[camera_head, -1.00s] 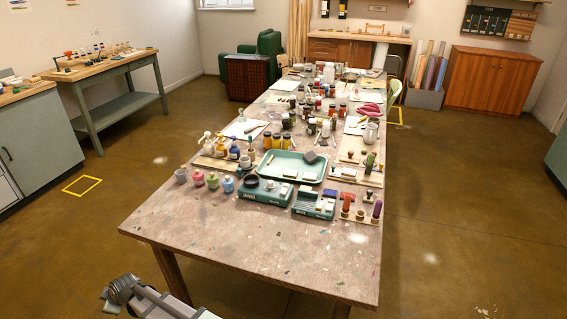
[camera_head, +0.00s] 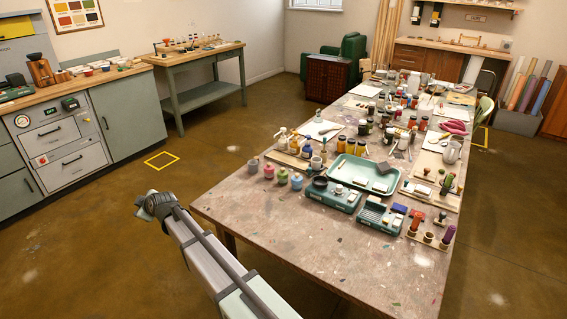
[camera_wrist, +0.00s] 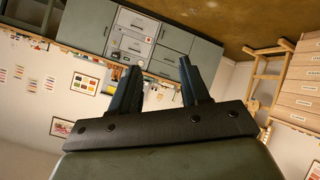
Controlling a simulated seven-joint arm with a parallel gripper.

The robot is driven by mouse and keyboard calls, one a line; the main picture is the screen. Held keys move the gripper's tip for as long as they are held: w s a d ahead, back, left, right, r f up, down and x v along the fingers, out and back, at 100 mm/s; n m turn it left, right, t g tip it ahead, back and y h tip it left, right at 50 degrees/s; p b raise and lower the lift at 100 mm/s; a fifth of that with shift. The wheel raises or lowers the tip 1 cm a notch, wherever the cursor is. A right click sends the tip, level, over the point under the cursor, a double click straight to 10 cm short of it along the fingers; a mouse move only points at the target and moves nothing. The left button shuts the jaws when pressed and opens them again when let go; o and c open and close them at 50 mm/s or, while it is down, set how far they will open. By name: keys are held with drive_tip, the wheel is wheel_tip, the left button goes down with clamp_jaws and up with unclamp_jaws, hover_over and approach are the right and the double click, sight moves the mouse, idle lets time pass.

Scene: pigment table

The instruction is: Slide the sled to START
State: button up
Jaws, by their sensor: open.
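I cannot make out a sled or a START mark in either view; they are too small to tell or out of sight. My gripper (camera_wrist: 161,68) shows in the wrist view with its two dark fingers apart and nothing between them. It points toward the green-grey cabinets, which appear tilted there, and is far from them. In the head view my arm reaches up from the bottom edge beside the front left of the long table (camera_head: 300,235); the fingers cannot be made out there.
The long table holds jars, a green tray (camera_head: 345,181) and stampers. A green-grey bench (camera_head: 205,98) with small items stands at the left wall, beside a cabinet counter (camera_head: 128,113). A yellow floor outline (camera_head: 161,160) lies before them. The floor between is clear.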

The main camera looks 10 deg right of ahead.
drive_tip(key=w+d+r+m+h, duration=0.1)
drive_tip(key=w+d, duration=0.4)
drive_tip(key=d, duration=1.2)
drive_tip(key=w+d+r+m+h, duration=0.1)
drive_tip(key=w+d, duration=0.4)
drive_tip(key=d, duration=1.2)
drive_tip(key=w+d+r+m+h, duration=0.1)
drive_tip(key=w+d+m+h, duration=0.2)
drive_tip(key=d, duration=1.4)
drive_tip(key=shift+w+d+r+m+g, duration=0.1)
drive_tip(key=shift+w+m+g, duration=0.1)
drive_tip(key=shift+w+m, duration=0.4)
drive_tip(key=shift+w+d+r+m+g, duration=0.1)
drive_tip(key=shift+w+m+g, duration=0.1)
drive_tip(key=shift+w+m, duration=0.4)
drive_tip(key=s+d+r+m+h, duration=0.1)
drive_tip(key=d+m, duration=0.1)
drive_tip(key=d, duration=1.2)
wheel_tip(320, 180, up, 5)
drive_tip(key=m+g+h, duration=0.2)
drive_tip(key=m+g, duration=0.1)
drive_tip(key=m, duration=0.3)
hover_over(407, 181)
drive_tip(key=s, duration=0.6)
drive_tip(key=x, duration=1.4)
drive_tip(key=shift+a, duration=0.15)
drive_tip(key=shift+c, duration=0.2)
clamp_jaws()
